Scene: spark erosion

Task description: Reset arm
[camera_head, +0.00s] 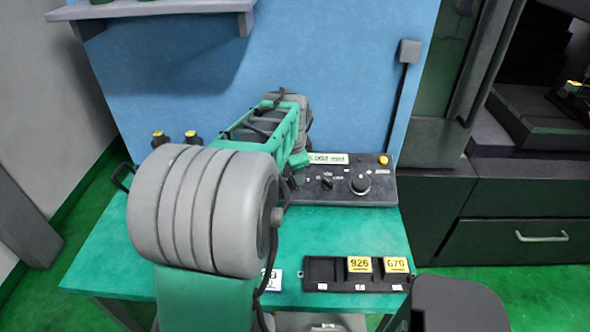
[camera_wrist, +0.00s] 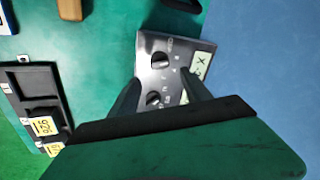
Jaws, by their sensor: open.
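My arm (camera_head: 205,210) reaches from the front over the green table toward the back, its big grey joint filling the left middle of the head view. My gripper (camera_wrist: 160,92) is open in the wrist view, its two dark fingers spread and nothing seen between them but the control box (camera_wrist: 166,60) beyond. In the head view my gripper is hidden behind the arm or too small to make out.
A black tray (camera_head: 330,275) with yellow tags reading 926 and 670 lies at the table's front right; it also shows in the wrist view (camera_wrist: 25,75). Two yellow-topped items (camera_head: 192,137) stand at the back left. A blue wall (camera_head: 340,60) rises behind. The right of the green table (camera_head: 350,230) has bare room.

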